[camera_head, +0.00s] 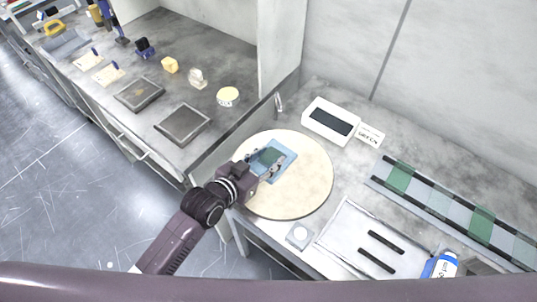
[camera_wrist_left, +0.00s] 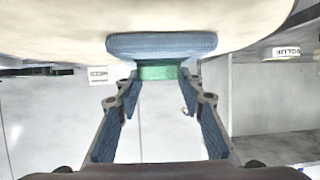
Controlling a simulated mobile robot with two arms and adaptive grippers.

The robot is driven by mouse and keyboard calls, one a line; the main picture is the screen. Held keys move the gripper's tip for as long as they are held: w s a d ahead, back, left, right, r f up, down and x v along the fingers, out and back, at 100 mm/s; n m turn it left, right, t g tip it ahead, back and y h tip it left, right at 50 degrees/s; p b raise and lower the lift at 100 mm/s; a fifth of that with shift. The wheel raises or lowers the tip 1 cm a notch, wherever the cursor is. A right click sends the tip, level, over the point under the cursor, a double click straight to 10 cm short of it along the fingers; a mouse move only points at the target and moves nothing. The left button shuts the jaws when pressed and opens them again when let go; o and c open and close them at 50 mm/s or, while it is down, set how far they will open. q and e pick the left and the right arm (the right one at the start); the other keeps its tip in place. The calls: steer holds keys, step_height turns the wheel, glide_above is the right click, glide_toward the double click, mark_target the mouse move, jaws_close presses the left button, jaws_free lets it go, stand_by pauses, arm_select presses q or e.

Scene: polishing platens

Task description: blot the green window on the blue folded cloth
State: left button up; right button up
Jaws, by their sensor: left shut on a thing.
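The blue folded cloth (camera_head: 287,163) lies on the round cream platen (camera_head: 308,190) in the head view. It also shows in the wrist view (camera_wrist_left: 160,45). My left gripper (camera_head: 266,163) is over the cloth, its fingers shut on the green window (camera_head: 268,156). In the wrist view the green window (camera_wrist_left: 158,72) spans between the fingertips, its far edge against or very close to the cloth. I cannot tell whether it presses on the cloth. The fingers partly hide the window in the head view. My right gripper is not in view.
A strip rack (camera_head: 440,207) with other green and pale panes stands at the right. A metal tray (camera_head: 345,240) with two black bars, a small pale square dish (camera_head: 299,235) and a blue-white bottle (camera_head: 440,265) are in front. A white display box (camera_head: 331,120) stands behind the platen.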

arm_select(q)
steer(key=shift+w+r+p, duration=0.15)
steer(key=shift+r+p, duration=2.6)
steer(key=shift+r, duration=0.55)
